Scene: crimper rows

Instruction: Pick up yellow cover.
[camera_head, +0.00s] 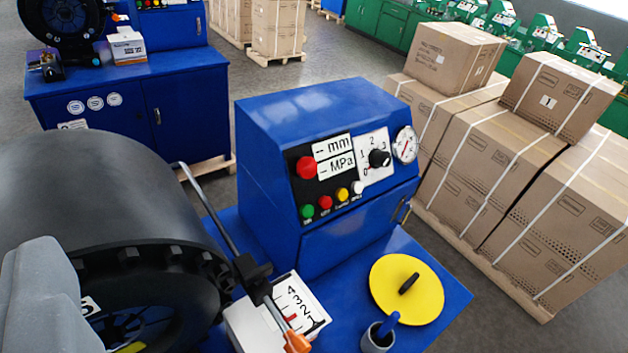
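The yellow cover (425,292) is a round flat disc with a short black handle on its top. It lies on the blue tabletop (448,290) of the near machine, at the lower right, with nothing on it. A grey blocky shape at the lower left edge looks like part of my gripper, cut off by the frame. Its fingertips do not show, and it is well to the left of the cover and apart from it.
A grey cup (377,340) with a blue handle in it stands close to the cover's near left edge. A blue control box (300,150) stands behind. A big black crimper drum (100,200) fills the left. Strapped cartons (490,160) stand on a pallet at right.

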